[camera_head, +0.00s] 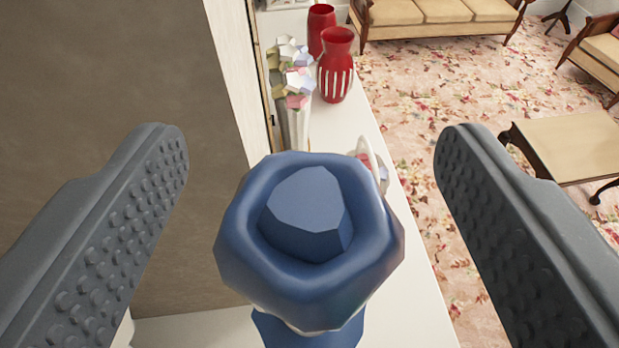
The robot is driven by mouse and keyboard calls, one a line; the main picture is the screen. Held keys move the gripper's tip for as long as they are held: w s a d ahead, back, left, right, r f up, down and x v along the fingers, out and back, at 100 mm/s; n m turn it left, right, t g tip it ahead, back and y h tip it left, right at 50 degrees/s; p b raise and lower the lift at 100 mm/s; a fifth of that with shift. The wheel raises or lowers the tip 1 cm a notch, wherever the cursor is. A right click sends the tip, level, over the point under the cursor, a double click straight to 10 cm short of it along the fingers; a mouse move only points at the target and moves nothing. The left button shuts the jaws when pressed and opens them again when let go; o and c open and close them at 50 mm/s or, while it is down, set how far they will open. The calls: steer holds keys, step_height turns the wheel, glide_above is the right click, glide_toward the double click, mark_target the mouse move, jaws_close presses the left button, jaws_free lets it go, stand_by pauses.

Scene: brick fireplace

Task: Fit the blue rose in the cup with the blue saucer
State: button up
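The blue rose (310,215) is large in the middle of the head camera view, seen from above, with a faceted blue centre inside a thick blue outer ring. My gripper (312,138) is open. Its two grey, studded fingers stand wide apart to the left and right of the rose, with visible gaps on both sides. Below the rose a thin white edge and another blue piece (308,330) show at the bottom. I cannot tell if that piece is the blue saucer. The cup is mostly or wholly hidden under the rose.
A white shelf (355,122) runs away from me, with a brown wall on its left and a drop to the flowered carpet on its right. On it stand a vase of pale flowers (293,75), a striped red vase (336,70), another red vase (321,28) and a partly hidden white-and-red item (368,158).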

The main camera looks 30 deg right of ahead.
steer(key=p+v, duration=0.1)
steer(key=v, duration=1.2)
steer(key=shift+s+a, duration=0.2)
steer(key=shift+s, duration=0.15)
steer(key=shift+d, duration=0.1)
steer(key=w+d+f+n+y+b, duration=0.1)
steer(key=w+d+f+n+b, duration=0.15)
steer(key=d, duration=0.45)
steer(key=w+d+f+n+y+b, duration=0.1)
steer(key=d+b, duration=0.2)
steer(key=d, duration=0.5)
steer(key=s+d+f+n+t+y+b, duration=0.2)
steer(key=d+f+y+b, duration=0.3)
steer(key=d+f, duration=0.3)
step_height(320, 180, down, 4)
steer(key=shift+s+f+t+b, duration=0.15)
steer(key=shift+s+t+b, duration=0.2)
steer(key=shift+b, duration=0.25)
